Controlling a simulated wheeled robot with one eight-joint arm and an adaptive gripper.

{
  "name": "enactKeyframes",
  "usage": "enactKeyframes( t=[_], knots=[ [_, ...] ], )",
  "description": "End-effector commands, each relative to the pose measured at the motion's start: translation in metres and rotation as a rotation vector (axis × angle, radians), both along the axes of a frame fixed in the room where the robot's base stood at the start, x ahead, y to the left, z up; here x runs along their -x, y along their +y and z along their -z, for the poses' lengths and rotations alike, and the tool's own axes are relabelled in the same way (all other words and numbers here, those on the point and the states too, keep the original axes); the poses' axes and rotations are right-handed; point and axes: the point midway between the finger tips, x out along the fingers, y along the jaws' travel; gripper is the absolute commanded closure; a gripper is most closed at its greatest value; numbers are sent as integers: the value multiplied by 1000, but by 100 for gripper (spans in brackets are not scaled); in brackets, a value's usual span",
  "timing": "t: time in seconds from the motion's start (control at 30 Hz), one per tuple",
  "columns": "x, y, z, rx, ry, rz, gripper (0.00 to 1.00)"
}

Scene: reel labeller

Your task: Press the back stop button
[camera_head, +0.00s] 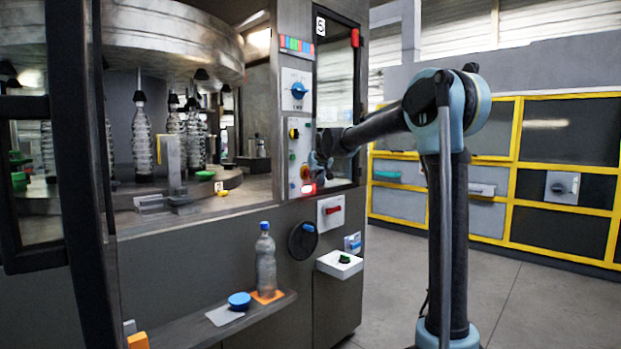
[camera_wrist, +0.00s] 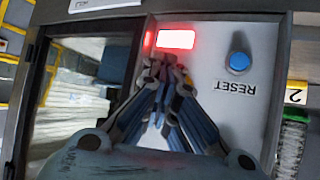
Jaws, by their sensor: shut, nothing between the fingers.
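A glowing red rectangle (camera_wrist: 176,39) sits on the grey panel (camera_wrist: 215,85) in the wrist view, with a smaller red glow at its left. It also shows in the head view (camera_head: 308,188) on the machine's control column, low on the button panel. No label for a stop button is readable. My gripper (camera_wrist: 165,68) is shut and empty, its fingertips just beside the near edge of the red rectangle. I cannot tell whether they touch. In the head view, my gripper (camera_head: 318,165) is at the panel and hides part of it.
A blue button (camera_wrist: 238,62) labelled RESET is right of my fingers. A red-handled switch (camera_head: 333,210) and a white box with a green button (camera_head: 344,259) are below. A bottle (camera_head: 265,260) and blue cap (camera_head: 239,300) stand on the shelf. Floor at right is clear.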

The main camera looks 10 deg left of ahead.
Motion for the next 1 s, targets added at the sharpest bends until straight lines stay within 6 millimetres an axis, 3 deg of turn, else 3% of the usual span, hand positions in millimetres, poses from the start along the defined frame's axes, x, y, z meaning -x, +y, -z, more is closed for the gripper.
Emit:
enactKeyframes(
  t=[1.0],
  knots=[
    [11, -14, 0, -1, 0, -1, 100]
  ],
)
